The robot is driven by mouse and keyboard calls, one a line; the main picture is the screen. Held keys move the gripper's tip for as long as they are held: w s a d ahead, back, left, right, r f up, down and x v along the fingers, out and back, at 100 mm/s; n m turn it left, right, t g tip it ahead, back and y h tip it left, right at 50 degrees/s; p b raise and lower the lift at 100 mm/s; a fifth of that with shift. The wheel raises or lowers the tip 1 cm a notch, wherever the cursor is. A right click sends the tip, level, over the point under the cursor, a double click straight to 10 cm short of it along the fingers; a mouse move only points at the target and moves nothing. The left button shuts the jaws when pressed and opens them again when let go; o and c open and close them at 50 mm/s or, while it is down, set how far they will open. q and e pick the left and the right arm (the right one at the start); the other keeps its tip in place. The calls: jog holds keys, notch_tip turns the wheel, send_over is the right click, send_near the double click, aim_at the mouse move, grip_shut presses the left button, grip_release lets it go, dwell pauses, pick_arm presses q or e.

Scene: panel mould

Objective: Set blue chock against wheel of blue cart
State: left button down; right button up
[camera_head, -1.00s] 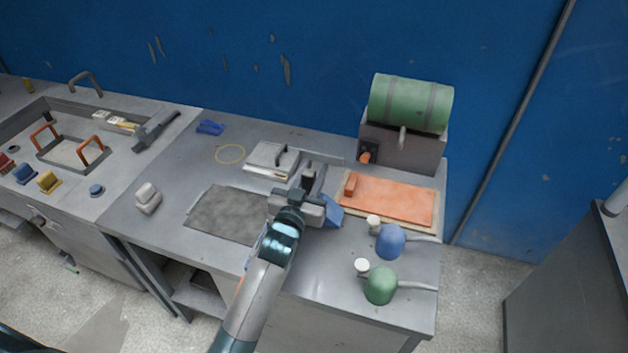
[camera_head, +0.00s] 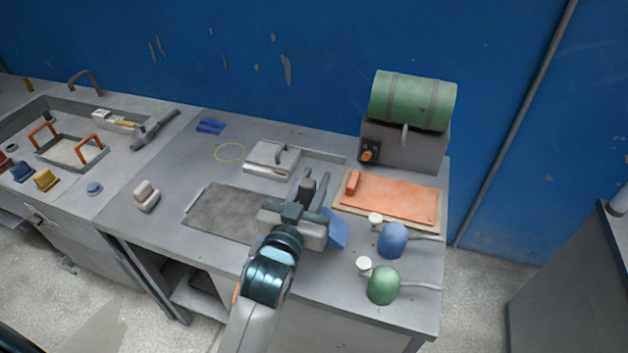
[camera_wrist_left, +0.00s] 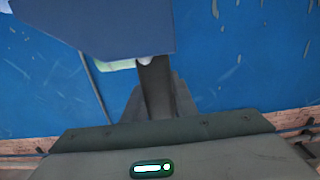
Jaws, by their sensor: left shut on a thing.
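My left gripper (camera_head: 310,190) is above the middle of the workbench, between the dark grey mat and the orange board. It is shut on a blue block (camera_head: 338,232), likely the blue chock, which shows at the gripper's right side. The block fills the upper left of the left wrist view (camera_wrist_left: 100,25), next to a grey finger; the exact grip is partly hidden. I cannot make out a blue cart or its wheel for certain. A blue domed thing (camera_head: 393,241) with a grey handle lies on the bench to the right. My right gripper is not in view.
The bench holds a dark mat (camera_head: 225,212), an orange board (camera_head: 400,198), a green domed thing (camera_head: 383,286), a grey box with a green drum (camera_head: 412,100) and a pale two-part piece (camera_head: 146,196). A sunken tray (camera_head: 75,152) and small coloured pieces are at left.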

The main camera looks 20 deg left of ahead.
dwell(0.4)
pick_arm(q)
jog(key=shift+s+a+f, duration=0.1)
jog(key=shift+s+f, duration=0.05)
jog(key=shift+s, duration=0.15)
jog(key=s+a+f+b, duration=0.1)
jog(key=s+a, duration=0.1)
jog(key=s, duration=0.4)
jog(key=s+a+f+b, duration=0.1)
jog(key=s+a+f, duration=0.1)
jog(key=s, duration=0.3)
jog(key=shift+s+a+f+y, duration=0.15)
jog(key=shift+s+f+y, duration=0.15)
jog(key=shift+s, duration=0.05)
